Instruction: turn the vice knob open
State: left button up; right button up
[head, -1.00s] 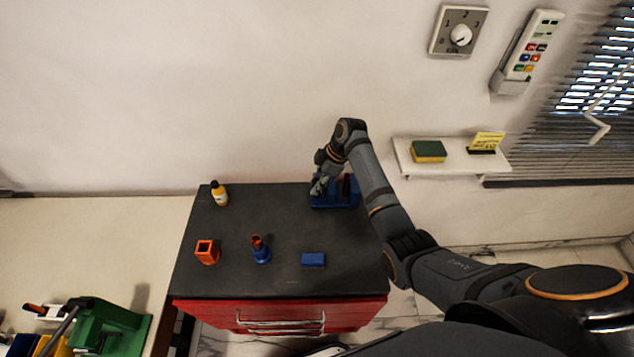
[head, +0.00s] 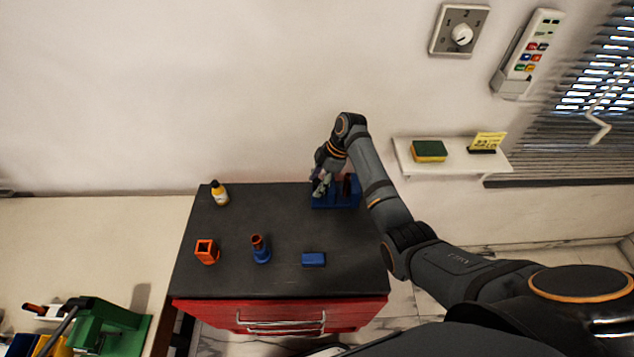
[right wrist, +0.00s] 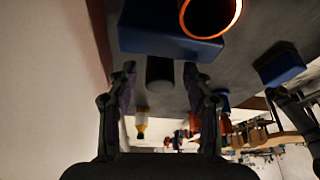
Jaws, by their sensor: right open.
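The blue vice (head: 350,200) stands at the back right of the dark cabinet top, with a dark upright tube in it. In the right wrist view, the vice's blue body (right wrist: 165,42) fills the top, beside an orange-rimmed tube (right wrist: 210,15). A dark grey cylinder, seemingly the vice knob (right wrist: 160,72), sticks out between the fingers. My right gripper (head: 320,188) is at the vice's left end and hides the knob in the head view. Its fingers (right wrist: 160,66) are open, one on each side of the knob, with gaps visible. My left gripper is not in view.
On the cabinet top (head: 285,275) are a yellow bottle (head: 220,194), an orange square holder (head: 207,252), a blue-based orange piece (head: 261,250) and a blue block (head: 313,259). A wall shelf (head: 455,160) is right of my arm.

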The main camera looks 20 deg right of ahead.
jog(key=v, duration=1.1)
jog(key=shift+r, duration=0.35)
jog(key=shift+s+d, duration=0.1)
jog(key=shift+d, duration=0.05)
